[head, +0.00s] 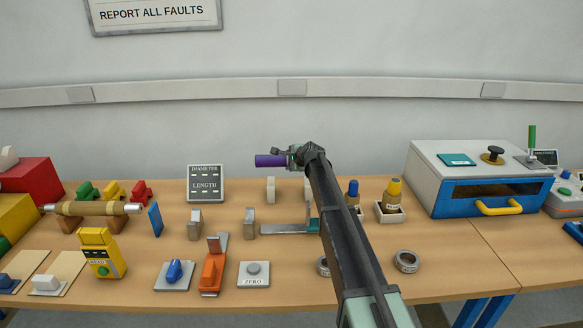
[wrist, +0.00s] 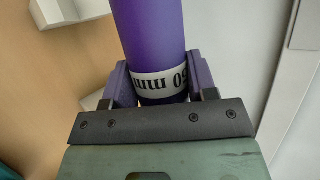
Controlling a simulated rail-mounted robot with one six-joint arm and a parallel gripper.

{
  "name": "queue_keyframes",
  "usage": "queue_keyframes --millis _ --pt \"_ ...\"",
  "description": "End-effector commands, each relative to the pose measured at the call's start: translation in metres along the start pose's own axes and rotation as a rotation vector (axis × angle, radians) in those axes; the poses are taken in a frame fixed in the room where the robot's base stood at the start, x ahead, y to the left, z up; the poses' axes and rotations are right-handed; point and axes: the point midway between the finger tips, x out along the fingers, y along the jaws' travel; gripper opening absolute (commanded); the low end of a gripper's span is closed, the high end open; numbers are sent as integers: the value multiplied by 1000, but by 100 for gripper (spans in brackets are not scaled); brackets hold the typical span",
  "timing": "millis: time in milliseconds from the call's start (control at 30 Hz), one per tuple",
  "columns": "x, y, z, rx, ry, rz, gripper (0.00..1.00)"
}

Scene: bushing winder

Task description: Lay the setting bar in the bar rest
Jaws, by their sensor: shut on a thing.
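The setting bar is a purple cylinder (head: 270,160) held level in the air above the table, near the wall. In the wrist view the purple bar (wrist: 150,35) has a white band with black print, partly reading "50 mm". My gripper (head: 293,157) is shut on it, with one finger on each side of the bar (wrist: 160,84). Two pale upright blocks, which look like the bar rest (head: 271,190), stand on the table below the bar; my arm partly covers the right one. Pale blocks also show at the left of the wrist view (wrist: 72,9).
A diameter and length display (head: 205,184) stands left of the pale blocks. Grey blocks (head: 250,223) and a flat metal square (head: 285,229) are in front. A wound roll (head: 95,209) lies on wooden supports at left. Bottles (head: 394,193) and a blue-grey oven (head: 480,175) are at right.

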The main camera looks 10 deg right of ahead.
Motion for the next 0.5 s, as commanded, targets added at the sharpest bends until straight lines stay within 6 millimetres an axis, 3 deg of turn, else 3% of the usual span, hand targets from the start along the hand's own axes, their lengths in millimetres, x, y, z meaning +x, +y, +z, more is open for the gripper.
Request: queue_keyframes --millis 500 --pt "7 11 -3 1 2 0 10"
